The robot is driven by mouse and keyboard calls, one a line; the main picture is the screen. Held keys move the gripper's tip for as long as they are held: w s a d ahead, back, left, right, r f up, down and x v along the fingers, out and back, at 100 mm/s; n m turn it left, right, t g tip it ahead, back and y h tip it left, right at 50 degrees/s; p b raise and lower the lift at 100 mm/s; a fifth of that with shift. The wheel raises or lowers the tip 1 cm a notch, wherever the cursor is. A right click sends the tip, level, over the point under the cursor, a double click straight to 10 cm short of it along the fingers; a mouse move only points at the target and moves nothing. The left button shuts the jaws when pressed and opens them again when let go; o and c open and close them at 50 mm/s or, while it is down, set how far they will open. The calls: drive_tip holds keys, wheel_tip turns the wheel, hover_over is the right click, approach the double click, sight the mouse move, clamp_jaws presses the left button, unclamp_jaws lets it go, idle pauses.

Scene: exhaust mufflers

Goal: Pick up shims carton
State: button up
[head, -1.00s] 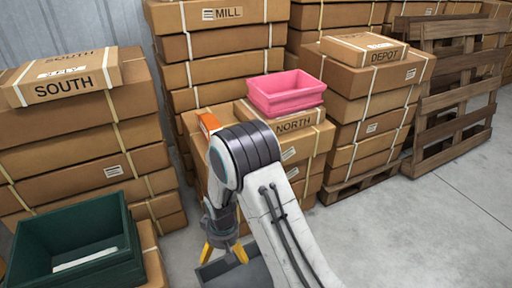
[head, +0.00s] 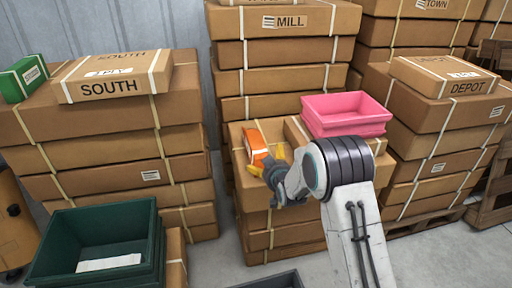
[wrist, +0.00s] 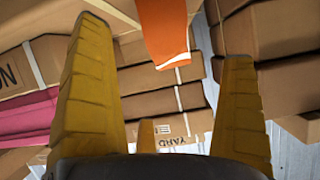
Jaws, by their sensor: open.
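A small orange carton (head: 257,147) sits on a brown box at the near left of the middle stack. A small green carton (head: 23,78) with a white label lies at the far left, beside the SOUTH box. I cannot read which one is marked shims. My gripper (head: 268,163) is right by the orange carton, its yellow fingers partly covering the carton's lower part. In the wrist view my gripper (wrist: 165,42) has its fingers wide apart, and the orange carton (wrist: 166,28) shows between them. I cannot tell whether they touch it.
A pink bin (head: 346,126) stands on the stack just right of the orange carton. A dark green bin (head: 55,240) holding a white item is at the lower left. The SOUTH box (head: 115,78) tops the left stack. Taller stacks with the MILL box (head: 288,20) rise behind.

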sight(256, 148)
drive_tip(key=shift+w+a+f, duration=0.1)
drive_tip(key=shift+w+f, duration=0.05)
drive_tip(key=shift+w, duration=0.4)
drive_tip(key=shift+b+x, duration=0.95)
drive_tip(key=shift+x, duration=0.2)
drive_tip(key=shift+a+b+x, duration=0.2)
drive_tip(key=shift+b+x, duration=0.1)
drive_tip(key=shift+x, duration=1.6)
drive_tip(key=shift+c, duration=0.3)
drive_tip(key=c, duration=1.2)
